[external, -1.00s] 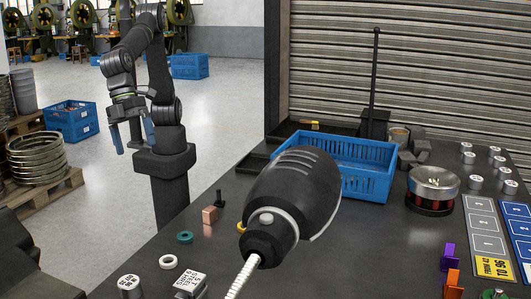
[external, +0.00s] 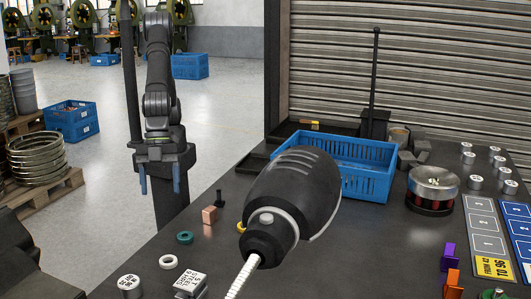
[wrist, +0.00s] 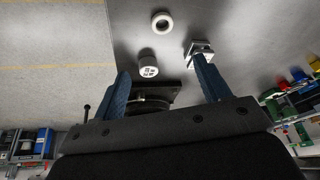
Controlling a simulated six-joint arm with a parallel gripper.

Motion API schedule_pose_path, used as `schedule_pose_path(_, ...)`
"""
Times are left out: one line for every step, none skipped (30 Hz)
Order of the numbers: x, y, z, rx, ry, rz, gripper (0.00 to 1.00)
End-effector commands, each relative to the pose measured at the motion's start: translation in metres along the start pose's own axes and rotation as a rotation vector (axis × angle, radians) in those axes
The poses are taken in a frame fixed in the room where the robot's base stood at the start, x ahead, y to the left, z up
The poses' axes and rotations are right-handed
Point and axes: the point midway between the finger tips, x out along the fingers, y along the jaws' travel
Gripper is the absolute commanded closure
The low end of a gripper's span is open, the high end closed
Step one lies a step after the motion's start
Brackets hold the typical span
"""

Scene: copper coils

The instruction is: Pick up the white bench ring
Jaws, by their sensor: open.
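The white bench ring (external: 168,262) lies flat near the left front edge of the dark bench in the external view. In the wrist view the ring (wrist: 162,22) is at the top, beyond my fingertips, with its dark hole facing the camera. My gripper (external: 160,188) is open and empty, its two blue fingers pointing down. In the external picture it appears above and left of the ring, clearly apart from it. In the wrist view the blue fingers of my gripper (wrist: 159,66) are spread wide.
Near the ring are a teal ring (external: 185,237), a copper block (external: 209,215), a printed white cylinder (external: 130,283) and a printed block (external: 190,283). A large dark tool (external: 295,185) covers mid-bench. A blue crate (external: 368,182) stands behind it.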

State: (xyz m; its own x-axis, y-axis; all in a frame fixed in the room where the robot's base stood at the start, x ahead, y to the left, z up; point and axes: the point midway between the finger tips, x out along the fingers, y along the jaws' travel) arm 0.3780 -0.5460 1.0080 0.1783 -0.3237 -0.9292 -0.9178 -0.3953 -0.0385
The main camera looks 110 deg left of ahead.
Motion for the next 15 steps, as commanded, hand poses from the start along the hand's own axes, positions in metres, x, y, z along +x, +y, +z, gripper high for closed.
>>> schedule_pose_path(0.01, -0.007, 0.002, -0.041, 0.006, 0.009, 0.31)
schedule_pose_path(0.014, -0.009, 0.002, -0.055, 0.01, 0.012, 0.31)
schedule_pose_path(0.019, -0.01, 0.003, -0.066, 0.012, 0.015, 0.31)
schedule_pose_path(0.023, -0.01, 0.003, -0.07, 0.014, 0.016, 0.31)
schedule_pose_path(0.028, -0.01, 0.003, -0.071, 0.014, 0.017, 0.31)
schedule_pose_path(0.034, -0.009, 0.003, -0.07, 0.013, 0.017, 0.31)
schedule_pose_path(0.04, -0.009, 0.003, -0.069, 0.012, 0.017, 0.31)
schedule_pose_path(0.047, -0.009, 0.003, -0.069, 0.011, 0.017, 0.31)
schedule_pose_path(0.055, -0.009, 0.002, -0.068, 0.012, 0.017, 0.31)
schedule_pose_path(0.061, -0.009, 0.002, -0.068, 0.012, 0.017, 0.31)
schedule_pose_path(0.067, -0.009, 0.002, -0.068, 0.012, 0.017, 0.31)
schedule_pose_path(0.075, -0.008, 0.002, -0.067, 0.013, 0.016, 0.31)
schedule_pose_path(0.081, -0.008, 0.002, -0.067, 0.012, 0.016, 0.31)
schedule_pose_path(0.087, -0.008, 0.002, -0.067, 0.012, 0.017, 0.31)
schedule_pose_path(0.095, -0.008, 0.002, -0.067, 0.011, 0.017, 0.31)
